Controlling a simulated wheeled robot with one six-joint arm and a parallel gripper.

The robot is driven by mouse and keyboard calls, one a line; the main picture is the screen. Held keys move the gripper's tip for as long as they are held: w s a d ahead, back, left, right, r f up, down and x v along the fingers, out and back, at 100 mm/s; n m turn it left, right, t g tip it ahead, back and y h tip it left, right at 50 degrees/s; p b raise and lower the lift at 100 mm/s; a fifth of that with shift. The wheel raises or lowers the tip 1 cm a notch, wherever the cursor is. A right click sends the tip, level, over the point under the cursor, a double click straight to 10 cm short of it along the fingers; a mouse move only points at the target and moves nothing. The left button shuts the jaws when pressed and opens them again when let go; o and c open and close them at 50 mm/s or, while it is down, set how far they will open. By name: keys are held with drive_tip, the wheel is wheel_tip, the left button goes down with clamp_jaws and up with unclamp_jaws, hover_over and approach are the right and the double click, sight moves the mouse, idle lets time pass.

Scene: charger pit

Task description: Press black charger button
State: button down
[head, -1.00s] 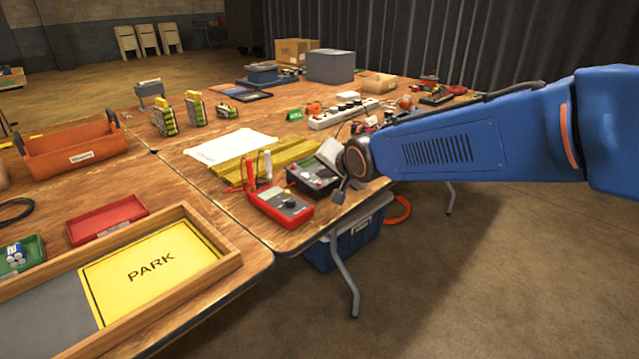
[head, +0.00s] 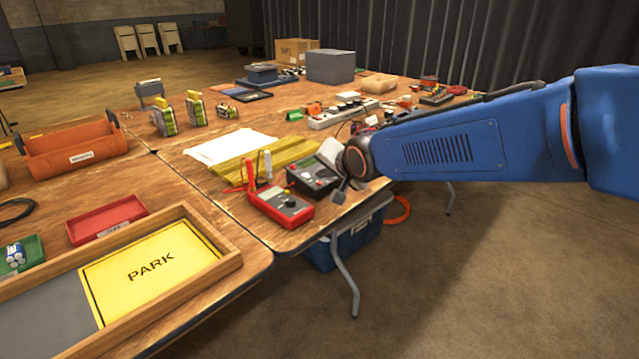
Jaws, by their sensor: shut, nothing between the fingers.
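The black charger (head: 304,179) sits on the wooden table near its front edge, behind and right of a red meter. Its top face shows partly. Its button is too small to make out. My arm reaches in from the right, and my gripper (head: 340,193) points down at the charger's right side, its fingers shut and empty. I cannot tell whether the fingertip touches the charger. My wrist hides the area behind it.
The red meter (head: 281,207) with red probes stands close in front. A yellow-green folded pad (head: 265,158) lies behind. A power strip (head: 343,112) is farther back. A tray marked PARK (head: 225,262) is at front left. A blue bin (head: 345,245) stands under the table edge.

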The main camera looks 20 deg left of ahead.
drive_tip(key=shift+f, duration=0.15)
drive_tip(key=shift+f, duration=0.25)
drive_tip(key=shift+a+f, duration=0.1)
drive_tip(key=shift+f, duration=0.3)
idle(1.1)
drive_tip(key=shift+r, duration=0.8)
drive_tip(key=shift+s+d+r, duration=0.1)
drive_tip(key=shift+d+r, duration=0.05)
drive_tip(key=shift+r, duration=0.65)
drive_tip(key=shift+s+d+r, duration=0.1)
drive_tip(key=shift+d+r, duration=0.1)
drive_tip(key=shift+r, duration=0.65)
drive_tip(key=shift+d+r, duration=0.15)
drive_tip(key=shift+r, duration=0.65)
